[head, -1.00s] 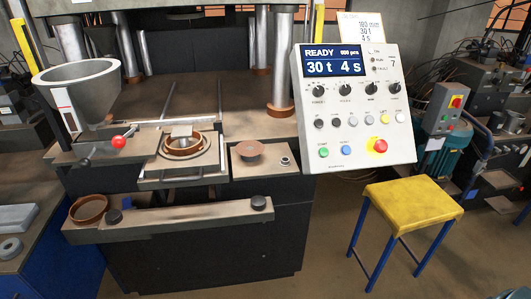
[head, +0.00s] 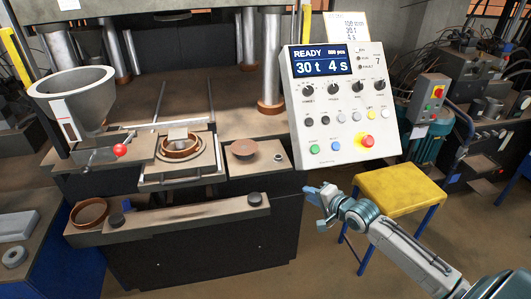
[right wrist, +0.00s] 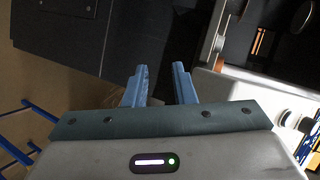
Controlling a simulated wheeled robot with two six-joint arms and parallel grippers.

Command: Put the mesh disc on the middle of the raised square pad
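A flat brown round piece (head: 243,147) lies on the plate right of the slide; its weave is too small to see, so I cannot tell if it is the mesh disc. I cannot tell which surface is the raised square pad. My right gripper (head: 316,193) is below the control panel, away from these pieces. In the right wrist view its two blue fingers (right wrist: 160,68) are apart with nothing between them. My left gripper is out of view.
The tilted control panel (head: 345,105) stands above my right gripper. A yellow stool (head: 400,190) is beside my right arm. A grey hopper (head: 80,95) and a red-knobbed lever (head: 120,150) are at left.

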